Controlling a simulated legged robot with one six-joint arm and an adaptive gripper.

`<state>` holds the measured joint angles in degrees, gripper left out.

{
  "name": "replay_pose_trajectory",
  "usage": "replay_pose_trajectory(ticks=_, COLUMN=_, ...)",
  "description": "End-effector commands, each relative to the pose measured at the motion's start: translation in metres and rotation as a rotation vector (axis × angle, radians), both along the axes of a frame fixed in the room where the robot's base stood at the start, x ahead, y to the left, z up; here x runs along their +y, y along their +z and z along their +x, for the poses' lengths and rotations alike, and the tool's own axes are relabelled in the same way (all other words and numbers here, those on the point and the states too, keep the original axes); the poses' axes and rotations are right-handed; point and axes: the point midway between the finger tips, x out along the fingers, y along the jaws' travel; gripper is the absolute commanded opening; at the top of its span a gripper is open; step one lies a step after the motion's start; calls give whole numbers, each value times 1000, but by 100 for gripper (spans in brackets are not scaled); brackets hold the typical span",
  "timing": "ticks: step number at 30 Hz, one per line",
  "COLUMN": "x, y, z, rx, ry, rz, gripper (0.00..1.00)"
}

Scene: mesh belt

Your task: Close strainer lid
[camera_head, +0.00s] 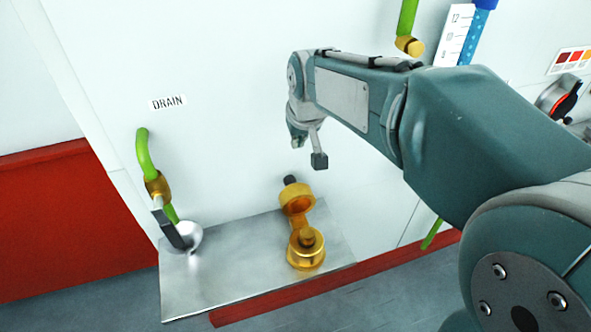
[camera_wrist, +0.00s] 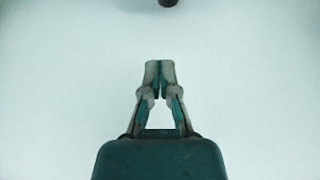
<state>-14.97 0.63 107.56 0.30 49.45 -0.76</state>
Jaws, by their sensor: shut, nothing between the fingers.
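The gold strainer stands on the metal plate, with its round body (camera_head: 306,252) at the front. Its ring-shaped lid (camera_head: 297,199) is swung up behind the body, open, with a dark knob (camera_head: 290,180) at its upper back. My gripper (camera_head: 298,142) is above the strainer, apart from it, close to the white wall. In the wrist view my gripper (camera_wrist: 160,68) is shut and empty, its fingertips together. A dark rounded end (camera_wrist: 168,2) shows at the top edge there, beyond the fingertips; it may be the knob.
A drain pipe with a green bend (camera_head: 146,153) and a dark lever (camera_head: 174,229) stands at the left of the metal plate (camera_head: 215,285). The white wall (camera_head: 215,60) is behind. A red barrier (camera_head: 45,215) is at left. The plate between drain and strainer is clear.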

Motion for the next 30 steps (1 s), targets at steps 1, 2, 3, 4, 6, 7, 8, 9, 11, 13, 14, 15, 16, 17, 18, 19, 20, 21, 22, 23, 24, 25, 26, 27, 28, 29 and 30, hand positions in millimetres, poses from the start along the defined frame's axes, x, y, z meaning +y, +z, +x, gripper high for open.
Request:
replay_pose_trajectory(ticks=1, x=4, y=-2, z=4, rx=3, ry=7, rz=0, gripper=0)
replay_pose_trajectory(ticks=2, x=6, y=-3, z=6, rx=3, ry=9, rz=-1, gripper=0)
replay_pose_trajectory(ticks=3, x=6, y=-4, z=7, rx=4, ry=10, rz=-1, gripper=0)
replay_pose_trajectory(ticks=4, x=7, y=-5, z=8, rx=4, ry=10, rz=-1, gripper=0)
replay_pose_trajectory(ticks=6, x=7, y=-10, z=10, rx=4, ry=9, rz=0, gripper=0)
replay_pose_trajectory(ticks=7, x=7, y=-14, z=11, rx=4, ry=9, rz=0, gripper=0)
replay_pose_trajectory(ticks=8, x=7, y=-18, z=12, rx=6, ry=9, rz=-1, gripper=0)
replay_pose_trajectory(ticks=9, x=8, y=-24, z=15, rx=7, ry=9, rz=-1, gripper=0)
replay_pose_trajectory(ticks=11, x=9, y=-35, z=18, rx=8, ry=9, rz=-2, gripper=0)
replay_pose_trajectory(ticks=13, x=10, y=-47, z=23, rx=7, ry=9, rz=-2, gripper=0)
replay_pose_trajectory(ticks=14, x=11, y=-52, z=25, rx=6, ry=9, rz=-2, gripper=0)
replay_pose_trajectory(ticks=15, x=12, y=-58, z=27, rx=7, ry=9, rz=-2, gripper=0)
replay_pose_trajectory(ticks=16, x=12, y=-62, z=29, rx=6, ry=9, rz=-2, gripper=0)
replay_pose_trajectory(ticks=17, x=13, y=-66, z=31, rx=6, ry=9, rz=-2, gripper=0)
replay_pose_trajectory(ticks=18, x=13, y=-72, z=33, rx=7, ry=9, rz=-2, gripper=0)
replay_pose_trajectory(ticks=19, x=14, y=-76, z=34, rx=6, ry=9, rz=-2, gripper=0)
replay_pose_trajectory(ticks=20, x=14, y=-79, z=36, rx=6, ry=9, rz=-2, gripper=0)
replay_pose_trajectory(ticks=21, x=15, y=-85, z=38, rx=7, ry=9, rz=-2, gripper=0)
replay_pose_trajectory(ticks=22, x=15, y=-88, z=39, rx=6, ry=9, rz=-2, gripper=0)
replay_pose_trajectory(ticks=23, x=15, y=-92, z=41, rx=5, ry=9, rz=-2, gripper=0)
replay_pose_trajectory(ticks=24, x=16, y=-97, z=42, rx=6, ry=9, rz=-2, gripper=0)
replay_pose_trajectory(ticks=25, x=16, y=-98, z=42, rx=5, ry=9, rz=-2, gripper=0)
replay_pose_trajectory(ticks=26, x=14, y=-96, z=36, rx=1, ry=9, rz=-1, gripper=0)
replay_pose_trajectory(ticks=27, x=13, y=-95, z=31, rx=1, ry=9, rz=-1, gripper=0)
replay_pose_trajectory(ticks=28, x=12, y=-95, z=27, rx=1, ry=9, rz=-1, gripper=0)
replay_pose_trajectory(ticks=29, x=10, y=-95, z=24, rx=1, ry=9, rz=-1, gripper=0)
replay_pose_trajectory(ticks=30, x=9, y=-96, z=19, rx=1, ry=8, rz=0, gripper=0)
